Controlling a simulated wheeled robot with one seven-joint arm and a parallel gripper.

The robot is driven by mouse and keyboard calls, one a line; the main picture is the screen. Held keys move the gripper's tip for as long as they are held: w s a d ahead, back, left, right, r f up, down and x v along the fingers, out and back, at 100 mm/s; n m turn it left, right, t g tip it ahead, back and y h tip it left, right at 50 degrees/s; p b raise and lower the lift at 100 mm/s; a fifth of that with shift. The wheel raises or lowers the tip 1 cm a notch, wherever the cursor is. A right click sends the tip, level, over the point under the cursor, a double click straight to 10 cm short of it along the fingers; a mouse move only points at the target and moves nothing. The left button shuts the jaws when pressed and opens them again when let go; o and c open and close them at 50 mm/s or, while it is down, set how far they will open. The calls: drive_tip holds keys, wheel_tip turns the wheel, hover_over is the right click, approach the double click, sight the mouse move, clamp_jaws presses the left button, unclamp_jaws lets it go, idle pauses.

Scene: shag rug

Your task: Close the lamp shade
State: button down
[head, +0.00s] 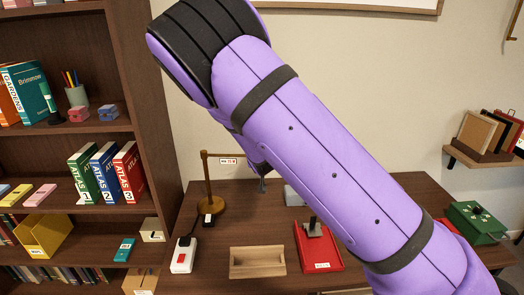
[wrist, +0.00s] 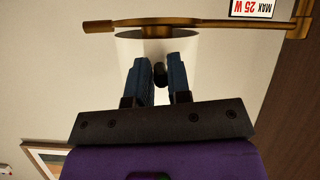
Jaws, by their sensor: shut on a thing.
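The brass lamp (head: 206,190) stands on the desk, left of my purple arm, with a horizontal bar and a hanging wattage tag. My arm hides the lamp's head in the head view. In the wrist view, which is upside down, the brass bar (wrist: 215,24) crosses the top, and a pale shade (wrist: 127,55) shows behind my fingers. My gripper (wrist: 160,73) has its two blue-grey fingers shut on a small dark round knob (wrist: 159,70) in front of the shade. My gripper's tip shows small in the head view (head: 262,185). I cannot tell how far the shade is open.
On the desk are a white switch block (head: 184,256), a wooden tray (head: 257,262), a red tray (head: 318,250) and a green box (head: 477,222). A bookshelf (head: 160,130) stands close on the left. A small wall shelf (head: 482,157) is at the right.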

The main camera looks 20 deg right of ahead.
drive_tip(key=shift+s+a+f, duration=0.15)
drive_tip(key=shift+s+f, duration=0.1)
drive_tip(key=shift+f, duration=0.7)
drive_tip(key=c, duration=1.1)
unclamp_jaws()
drive_tip(key=shift+a+f, duration=0.1)
drive_tip(key=shift+c, duration=0.2)
drive_tip(key=shift+r, duration=0.25)
drive_tip(key=v, duration=1)
drive_tip(key=shift+s+r, duration=0.15)
drive_tip(key=shift+s, duration=0.1)
